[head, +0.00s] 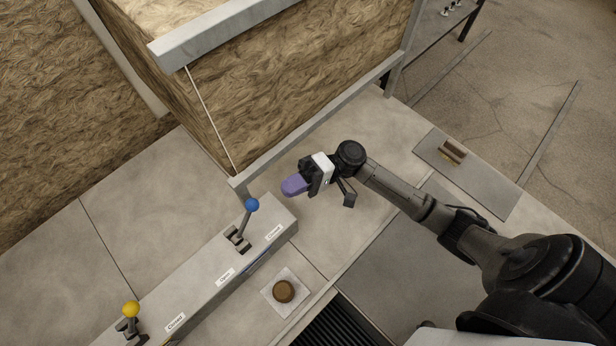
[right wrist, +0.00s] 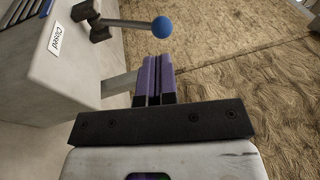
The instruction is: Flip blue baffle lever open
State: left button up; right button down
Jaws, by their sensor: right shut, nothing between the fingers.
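The blue baffle lever has a blue ball knob (head: 252,204) on a thin grey rod, set in a bracket (head: 237,238) on top of a long grey console (head: 190,290). The rod leans toward the side labelled "Closed" (head: 274,232); an "Open" label (head: 225,276) sits on the other side. My right gripper (head: 290,186), with purple fingers, is right of and apart from the knob. In the right wrist view its fingers (right wrist: 154,80) are together and empty, and the blue knob (right wrist: 161,27) shows just beyond them. My left gripper is not in view.
A yellow-knobbed lever (head: 131,309) stands at the console's lower left end. A brown round knob (head: 284,291) on a light plate sits right of the console. A large rough-textured block (head: 290,70) with a metal frame rises behind my right gripper.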

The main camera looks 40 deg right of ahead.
aim_at(245, 223)
jog(key=shift+b+x, duration=0.5)
jog(key=shift+x, duration=2.35)
